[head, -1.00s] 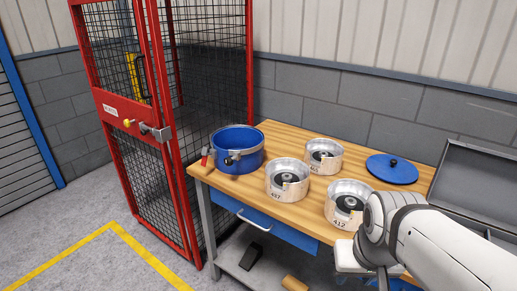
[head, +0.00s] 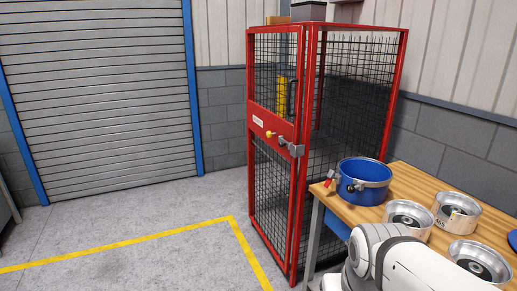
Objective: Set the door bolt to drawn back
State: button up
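The door bolt (head: 283,142) is a small grey metal part on the red plate of the cage door (head: 257,117), in the middle of the head view. A yellow knob (head: 269,134) sits just left of it. A grey bracket (head: 296,150) stands at the door's right edge, by the post. The bolt is too small here to tell whether it reaches into the bracket. The door appears closed against its frame. My arm shows at the lower right, well apart from the bolt. My gripper is outside the picture.
A wooden workbench (head: 403,173) stands right of the cage, with a blue pot (head: 360,194) at its near left corner and several metal housings, one of them a round housing (head: 409,216). Open floor (head: 130,236) with yellow lines lies left of the cage, before a roller shutter (head: 100,90).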

aim_at(283, 141)
jog(key=z, duration=0.1)
jog(key=i, duration=1.6)
jog(key=u, duration=0.35)
